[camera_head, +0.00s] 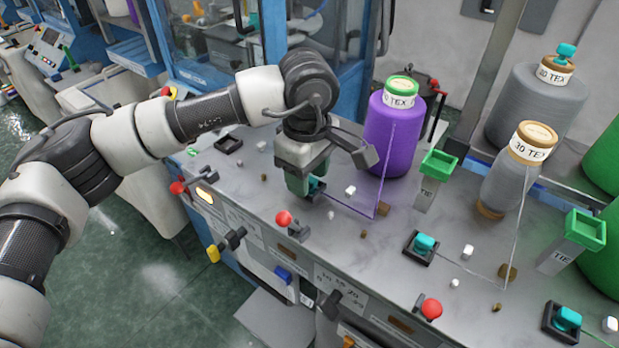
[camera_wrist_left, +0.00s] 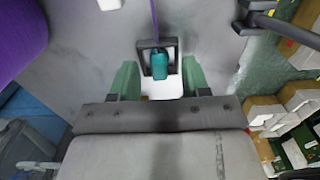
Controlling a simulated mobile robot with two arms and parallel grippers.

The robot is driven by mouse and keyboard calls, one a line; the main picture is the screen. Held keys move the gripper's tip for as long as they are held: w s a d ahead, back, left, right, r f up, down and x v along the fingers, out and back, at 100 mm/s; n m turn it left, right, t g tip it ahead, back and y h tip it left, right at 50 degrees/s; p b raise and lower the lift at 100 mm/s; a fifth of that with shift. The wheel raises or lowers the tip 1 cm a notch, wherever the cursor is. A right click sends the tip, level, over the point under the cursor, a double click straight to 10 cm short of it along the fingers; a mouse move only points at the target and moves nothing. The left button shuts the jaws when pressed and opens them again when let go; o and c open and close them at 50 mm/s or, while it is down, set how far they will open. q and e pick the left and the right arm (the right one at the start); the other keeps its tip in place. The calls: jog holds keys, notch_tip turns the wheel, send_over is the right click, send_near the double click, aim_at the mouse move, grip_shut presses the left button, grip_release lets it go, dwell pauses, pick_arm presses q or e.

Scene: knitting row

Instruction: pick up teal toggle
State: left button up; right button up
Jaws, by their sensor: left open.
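A teal toggle (camera_wrist_left: 160,66) sits in a black square frame on the grey machine top. In the wrist view it is between the two green fingertips, near their tips, with space on both sides. In the head view this toggle (camera_head: 316,186) is partly hidden by my left gripper (camera_head: 306,188), which points down over it, open and empty. Other teal toggles stand in black frames, one at the middle right (camera_head: 425,243) and one at the lower right (camera_head: 567,319). My right gripper is out of view.
A purple yarn cone (camera_head: 393,135) stands close behind my gripper; its thread runs down to the machine top. A green-topped TIE post (camera_head: 436,178) is to its right. A red-knobbed lever (camera_head: 284,218) is in front. Grey cones (camera_head: 508,185) stand farther right.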

pick_arm(q)
jog(key=c, duration=0.8)
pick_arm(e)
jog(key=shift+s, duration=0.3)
pick_arm(q)
jog(key=shift+c, duration=0.2)
jog(key=shift+r, duration=0.3)
notch_tip(320, 180, up, 8)
jog(key=b, duration=0.3)
jog(key=shift+r+b, duration=0.25)
jog(key=shift+b, duration=0.05)
jog(key=shift+r, duration=0.5)
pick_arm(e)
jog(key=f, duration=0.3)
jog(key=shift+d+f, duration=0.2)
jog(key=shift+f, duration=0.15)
